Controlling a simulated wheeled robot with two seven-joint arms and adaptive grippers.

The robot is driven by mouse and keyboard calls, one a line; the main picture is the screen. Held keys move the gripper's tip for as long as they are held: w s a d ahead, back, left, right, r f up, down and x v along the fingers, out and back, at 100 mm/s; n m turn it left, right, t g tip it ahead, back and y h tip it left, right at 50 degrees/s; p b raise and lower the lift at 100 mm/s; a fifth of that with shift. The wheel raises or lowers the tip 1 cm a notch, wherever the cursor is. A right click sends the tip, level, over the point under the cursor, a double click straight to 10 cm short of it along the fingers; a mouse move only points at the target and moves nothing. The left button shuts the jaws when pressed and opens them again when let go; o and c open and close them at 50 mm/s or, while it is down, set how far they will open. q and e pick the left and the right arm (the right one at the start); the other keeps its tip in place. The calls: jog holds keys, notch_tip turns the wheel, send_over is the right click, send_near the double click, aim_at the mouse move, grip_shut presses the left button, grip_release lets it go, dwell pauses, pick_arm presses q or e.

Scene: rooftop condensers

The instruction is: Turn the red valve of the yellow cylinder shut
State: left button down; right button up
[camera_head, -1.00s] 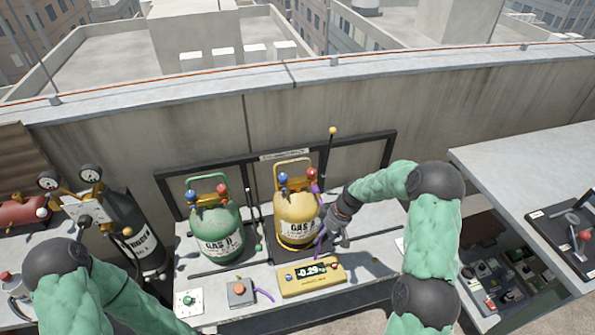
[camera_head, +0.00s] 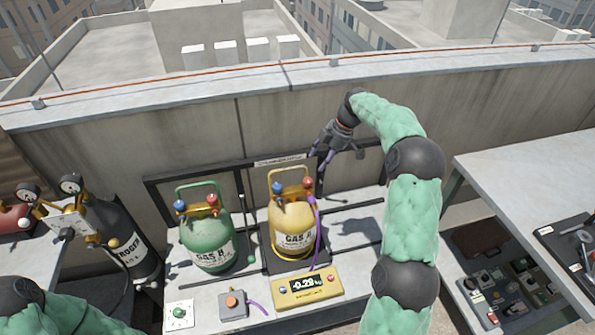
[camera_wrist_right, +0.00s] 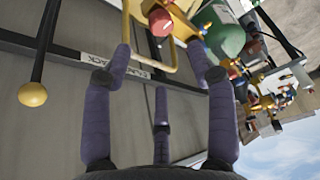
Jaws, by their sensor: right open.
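The yellow cylinder (camera_head: 292,232) stands upright on the bench, marked "GAS", with a blue valve (camera_head: 278,188) on the left and a red valve (camera_head: 307,183) on the right under its yellow handle. A purple hose runs down from its right side. My right gripper (camera_head: 335,160) is open and empty, above and to the right of the red valve, apart from it. In the right wrist view the red valve (camera_wrist_right: 160,22) shows at the top, beyond the spread purple-grey fingers. My left gripper is out of view; only part of my left arm shows.
A green cylinder (camera_head: 207,240) with its own red and blue valves stands left. A yellow scale display (camera_head: 308,286) and a grey button box (camera_head: 233,304) sit in front. A dark rack frame (camera_head: 165,190) stands behind. A dark nitrogen cylinder (camera_head: 128,240) is at left.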

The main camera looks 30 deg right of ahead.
aim_at(309, 180)
jog(key=b+x, duration=0.3)
jog(key=x, duration=0.7)
jog(key=shift+a+f, duration=0.1)
jog(key=shift+a, duration=0.15)
jog(key=c, duration=1.1)
jog(key=o, duration=1.1)
jog(key=v, duration=1.2)
